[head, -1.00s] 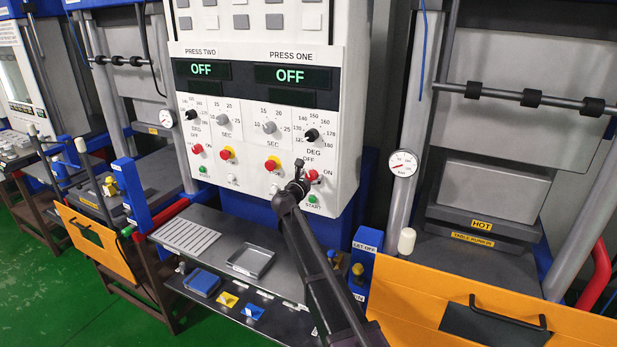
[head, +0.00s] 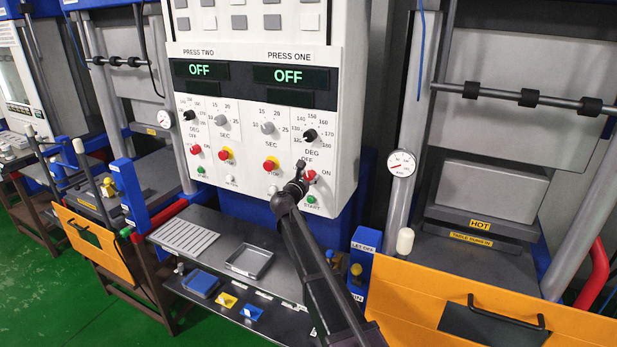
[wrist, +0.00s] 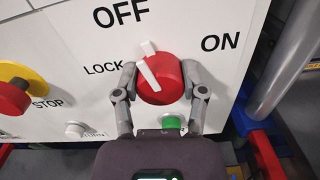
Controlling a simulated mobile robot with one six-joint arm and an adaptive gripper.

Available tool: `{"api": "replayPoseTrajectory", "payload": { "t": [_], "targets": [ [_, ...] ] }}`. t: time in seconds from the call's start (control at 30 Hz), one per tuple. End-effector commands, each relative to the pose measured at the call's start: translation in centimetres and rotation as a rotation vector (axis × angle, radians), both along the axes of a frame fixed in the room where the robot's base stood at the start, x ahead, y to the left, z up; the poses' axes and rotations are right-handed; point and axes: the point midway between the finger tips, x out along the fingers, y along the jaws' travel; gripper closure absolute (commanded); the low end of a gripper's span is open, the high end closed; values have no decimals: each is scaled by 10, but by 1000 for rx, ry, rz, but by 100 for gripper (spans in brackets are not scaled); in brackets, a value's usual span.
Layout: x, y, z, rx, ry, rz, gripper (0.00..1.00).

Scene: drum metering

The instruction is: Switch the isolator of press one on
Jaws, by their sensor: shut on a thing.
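The isolator of press one is a red rotary knob (wrist: 160,80) with a white pointer bar, on the white panel (wrist: 75,55). In the wrist view its pointer is up and slightly left, towards the OFF label; ON is to its right and LOCK to its left. My gripper (wrist: 160,86) has a finger on each side of the knob and is shut on it. In the head view my gripper (head: 298,180) partly covers the red knob (head: 311,176). The press one display (head: 289,75) reads OFF.
A red stop button on a yellow collar (wrist: 14,93) is left of the knob. A green start button (wrist: 172,123) sits just below it. A shelf with a grey tray (head: 249,261) lies under the panel. The press with the orange guard (head: 415,295) stands at right.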

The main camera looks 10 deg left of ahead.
Motion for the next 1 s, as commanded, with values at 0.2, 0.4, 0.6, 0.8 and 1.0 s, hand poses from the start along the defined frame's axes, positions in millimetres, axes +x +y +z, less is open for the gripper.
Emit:
{"api": "replayPoseTrajectory", "payload": {
  "t": [0.2,0.4,0.6,0.8,1.0],
  "targets": [
    [1,1,0,139,-51,4,93],
    [1,0,0,309,-112,4,93],
    [1,-1,0,488,-176,4,93],
    [1,-1,-1,667,-240,4,93],
    [1,-2,-1,845,-304,4,93]
  ]
}}
